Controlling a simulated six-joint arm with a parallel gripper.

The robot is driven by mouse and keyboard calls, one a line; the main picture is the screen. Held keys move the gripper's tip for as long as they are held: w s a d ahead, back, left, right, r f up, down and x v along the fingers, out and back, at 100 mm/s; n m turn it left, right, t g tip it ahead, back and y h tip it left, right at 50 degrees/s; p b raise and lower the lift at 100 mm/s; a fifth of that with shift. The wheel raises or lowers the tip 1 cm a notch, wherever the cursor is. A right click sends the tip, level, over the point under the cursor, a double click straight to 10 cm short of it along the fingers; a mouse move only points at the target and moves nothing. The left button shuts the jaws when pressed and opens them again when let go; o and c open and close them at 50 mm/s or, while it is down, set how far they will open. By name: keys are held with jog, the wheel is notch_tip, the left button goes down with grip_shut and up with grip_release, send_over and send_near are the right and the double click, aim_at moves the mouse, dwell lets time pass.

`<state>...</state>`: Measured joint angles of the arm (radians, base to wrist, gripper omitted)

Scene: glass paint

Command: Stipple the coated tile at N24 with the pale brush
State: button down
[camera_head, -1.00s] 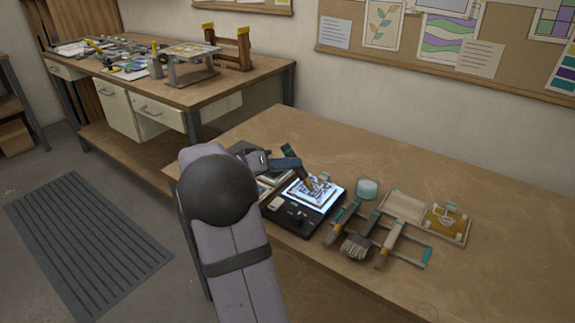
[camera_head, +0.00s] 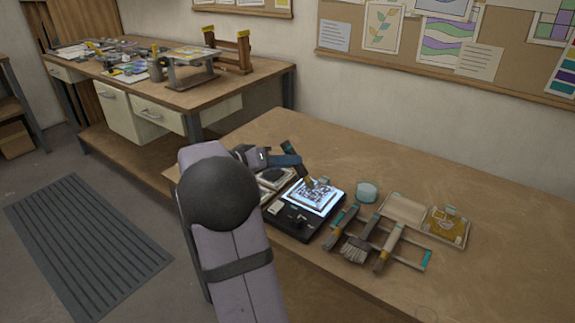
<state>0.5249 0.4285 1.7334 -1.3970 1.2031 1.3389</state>
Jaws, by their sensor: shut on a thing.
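My gripper (camera_head: 284,161) is at the left of the lit panel, shut on a brush with a teal-ended handle. The brush (camera_head: 309,182) tilts with its tip down at the upper part of the patterned tile (camera_head: 312,196). I cannot tell whether the tip touches the tile. The tile lies on a bright light panel on a dark box and bears a dark pattern on white. The N24 mark is too small to read. The brush's bristle colour is unclear.
A rack (camera_head: 378,236) with several brushes stands right of the light box (camera_head: 288,222). A pale blue jar (camera_head: 367,191) stands behind it. A tray (camera_head: 466,237) with a pale pad and an amber patch lies at the right. The table (camera_head: 500,285) is clear at the front right.

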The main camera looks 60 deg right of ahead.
jog(key=shift+r, duration=0.15)
jog(key=shift+r+p, duration=0.5)
jog(key=shift+r, duration=1.45)
